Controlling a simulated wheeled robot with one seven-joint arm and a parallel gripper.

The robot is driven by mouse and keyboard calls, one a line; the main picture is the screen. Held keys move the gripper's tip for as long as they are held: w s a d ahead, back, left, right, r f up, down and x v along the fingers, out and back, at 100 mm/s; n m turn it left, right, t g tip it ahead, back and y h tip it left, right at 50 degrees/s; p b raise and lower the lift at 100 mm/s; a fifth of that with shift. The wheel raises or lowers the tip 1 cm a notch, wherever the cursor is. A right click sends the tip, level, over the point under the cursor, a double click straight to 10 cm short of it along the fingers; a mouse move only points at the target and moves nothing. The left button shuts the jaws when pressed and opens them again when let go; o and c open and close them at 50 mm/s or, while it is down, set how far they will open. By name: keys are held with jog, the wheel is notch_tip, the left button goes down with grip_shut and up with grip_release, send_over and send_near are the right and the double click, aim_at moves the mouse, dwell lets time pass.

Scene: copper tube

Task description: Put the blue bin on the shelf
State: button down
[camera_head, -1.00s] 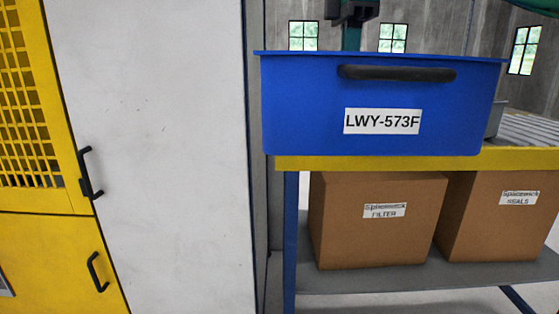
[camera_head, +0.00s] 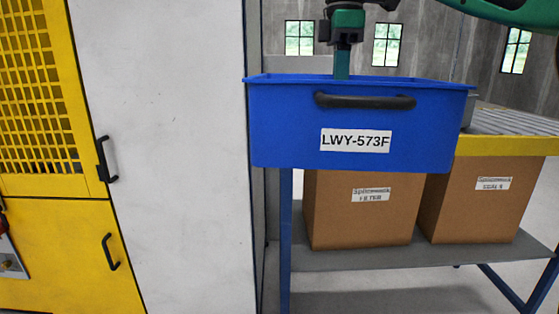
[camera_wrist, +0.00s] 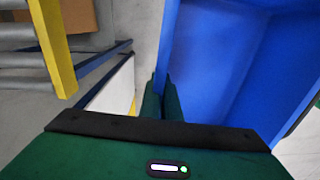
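The blue bin (camera_head: 285,125), labelled LWY-573F and with a black front handle, is upright in the head view and hides part of the yellow rail behind it. My gripper (camera_wrist: 160,100) points down with its green fingers on either side of a bin wall, apparently closed on it; the bin's inside lies right of the fingers. In the head view the fingertips are hidden behind the bin's front. In the wrist view the bin is apart from the yellow rail, with floor between them. The grey lower shelf (camera_head: 345,259) is under the roller table.
Two cardboard boxes, FILTER (camera_head: 360,220) and SEALS (camera_head: 485,210), stand on the lower shelf. The roller top with its yellow rail (camera_head: 510,146) is above them. A blue leg (camera_head: 285,240) and a white and yellow cabinet (camera_head: 165,150) bound the left side.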

jog(key=w+d+f+m, duration=0.2)
jog(key=w+f+m, duration=0.15)
jog(key=f, duration=0.65)
jog(key=w+d+f+m, duration=0.1)
jog(key=w+f+m, duration=0.1)
jog(key=w+f, duration=0.5)
jog(key=w+d+f+m, duration=0.2)
jog(key=f, duration=1)
jog(key=s+d+f+m, duration=0.2)
jog(key=d+f+m, duration=0.1)
jog(key=f, duration=0.6)
jog(key=s+d+f+m, duration=0.2)
jog(key=d+f, duration=0.3)
jog(key=f, duration=0.5)
jog(key=s+d+f+m, duration=0.2)
jog(key=d+f+m, duration=0.2)
jog(key=f, duration=0.6)
jog(key=shift+s+d, duration=0.25)
jog(key=shift+d, duration=0.15)
jog(key=shift+f+m, duration=0.1)
jog(key=shift+m, duration=0.15)
